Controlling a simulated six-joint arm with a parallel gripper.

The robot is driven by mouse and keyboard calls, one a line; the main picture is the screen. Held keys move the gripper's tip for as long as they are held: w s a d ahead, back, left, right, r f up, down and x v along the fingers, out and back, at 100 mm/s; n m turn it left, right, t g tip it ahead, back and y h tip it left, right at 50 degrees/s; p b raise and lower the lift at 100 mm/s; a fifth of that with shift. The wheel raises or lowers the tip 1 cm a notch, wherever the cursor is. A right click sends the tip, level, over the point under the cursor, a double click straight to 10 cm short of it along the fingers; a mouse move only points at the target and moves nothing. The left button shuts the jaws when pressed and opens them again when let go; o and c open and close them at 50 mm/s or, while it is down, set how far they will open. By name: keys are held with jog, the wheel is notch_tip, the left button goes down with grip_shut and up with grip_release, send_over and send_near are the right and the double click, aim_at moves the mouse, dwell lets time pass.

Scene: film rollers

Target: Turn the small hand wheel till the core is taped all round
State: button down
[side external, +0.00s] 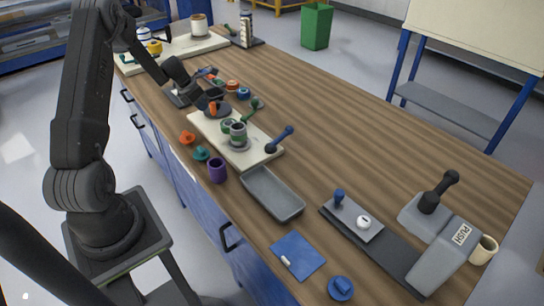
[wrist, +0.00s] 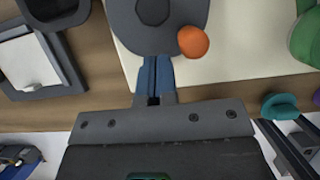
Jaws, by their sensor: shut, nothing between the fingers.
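The small hand wheel shows in the wrist view as a dark grey disc (wrist: 150,35) with a hub and an orange knob (wrist: 193,41). In the side view, its orange knob (side external: 212,108) stands at the far end of a cream board (side external: 262,155). My gripper (wrist: 154,62) is shut and empty. Its blue fingertips are at the disc's near edge, left of the knob; I cannot tell whether they touch. The side view also shows my gripper (side external: 203,101) beside the wheel. Green-and-grey rollers (side external: 238,134) stand on the board; any tape on the core is too small to see.
A blue-knobbed lever (side external: 280,138) and a green lever (side external: 250,108) rise from the board. Orange (side external: 187,137) and teal (side external: 201,153) pieces and a purple cup (side external: 217,172) stand beside it. A grey tray (side external: 273,207) lies nearer. Right of the board, the table is largely clear.

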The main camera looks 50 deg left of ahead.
jog(key=shift+s+a, duration=0.15)
jog(key=shift+a, duration=0.05)
notch_tip(320, 180, up, 7)
dwell(0.8)
jog(key=shift+r, duration=0.1)
jog(key=s+d+r+m, duration=0.1)
jog(key=d+r+m, duration=0.45)
jog(key=d, duration=0.35)
jog(key=d+r+m, duration=0.5)
jog(key=d+m, duration=0.2)
jog(key=d, duration=0.2)
jog(key=s+d+r+m, duration=0.1)
jog(key=d+r+m, duration=0.45)
jog(key=d, duration=0.35)
jog(key=s+d+r+m+t, duration=0.1)
jog(key=s+d+m, duration=1.3)
jog(key=s+m, duration=0.2)
jog(key=shift+s+m, duration=0.35)
jog(key=shift+m, duration=0.65)
jog(key=c, duration=1.8)
grip_release()
